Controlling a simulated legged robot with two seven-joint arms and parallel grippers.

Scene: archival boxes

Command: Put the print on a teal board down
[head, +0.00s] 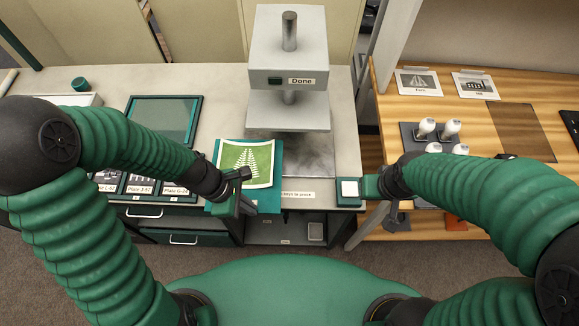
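The print (246,160), green with a pale fern-like pattern, lies on a teal board (269,197). The board is at the bench's front edge, left of the press (288,60). My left gripper (240,190) is at the board's front left part, with a dark finger over the print's corner, and appears shut on the board. The board's underside is hidden, so I cannot tell whether it touches the bench.
The press has a "Done" label and a bare metal bed (308,156). A teal-topped tray (163,118) and labelled plates (138,184) lie to the left. The wooden table (460,125) at right holds cards, white-knobbed tools (450,129) and a brown sheet (520,131).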

